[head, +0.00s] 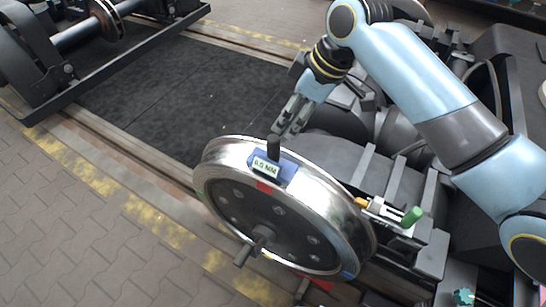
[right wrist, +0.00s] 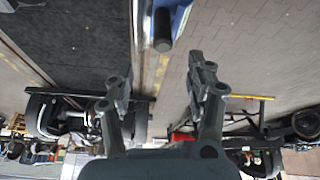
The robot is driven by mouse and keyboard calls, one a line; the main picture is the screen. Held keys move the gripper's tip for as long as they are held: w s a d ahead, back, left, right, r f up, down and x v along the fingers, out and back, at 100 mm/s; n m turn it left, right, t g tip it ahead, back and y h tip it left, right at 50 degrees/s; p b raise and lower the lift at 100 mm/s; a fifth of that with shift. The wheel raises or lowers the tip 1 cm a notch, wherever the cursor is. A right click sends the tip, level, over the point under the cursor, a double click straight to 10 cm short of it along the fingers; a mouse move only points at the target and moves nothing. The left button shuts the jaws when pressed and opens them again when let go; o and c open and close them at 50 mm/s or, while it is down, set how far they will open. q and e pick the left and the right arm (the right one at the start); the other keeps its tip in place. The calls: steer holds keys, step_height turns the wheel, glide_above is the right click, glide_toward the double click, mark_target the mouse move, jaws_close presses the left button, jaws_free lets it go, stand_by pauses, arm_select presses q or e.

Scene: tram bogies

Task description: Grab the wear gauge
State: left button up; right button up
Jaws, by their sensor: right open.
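The wear gauge (head: 270,165) is a blue block with a white label that appears to read "6.5 MM" and a dark upright handle. It sits on the top rim of the steel wheel (head: 225,150). My right gripper (head: 286,122) is open and empty, just above and beside the handle in the head view. In the right wrist view the gauge (right wrist: 181,14) is at the top edge, partly cut off. Its dark handle end points toward my open right fingers (right wrist: 163,78), in line with the gap and seemingly just beyond the tips. My left gripper is not in view.
A bogie frame (head: 400,190) with dark parts lies behind the wheel, under my right arm. A green-handled tool (head: 410,216) sits on it at the right. Another wheelset (head: 100,20) stands at upper left. A dark mat (head: 185,85) and paving (head: 60,220) are clear.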

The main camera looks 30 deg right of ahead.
mark_target(275, 138)
steer(key=x, duration=0.5)
steer(key=shift+b, duration=0.35)
steer(key=shift+a+f, duration=0.1)
steer(key=shift+f, duration=0.15)
steer(key=x, duration=0.4)
steer(key=shift+a+f+b, duration=0.2)
steer(key=shift+f+b, duration=0.1)
steer(key=shift+b, duration=0.1)
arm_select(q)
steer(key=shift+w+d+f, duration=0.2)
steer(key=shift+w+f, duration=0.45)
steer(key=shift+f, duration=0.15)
arm_select(e)
steer(key=shift+c, duration=0.2)
jaws_close()
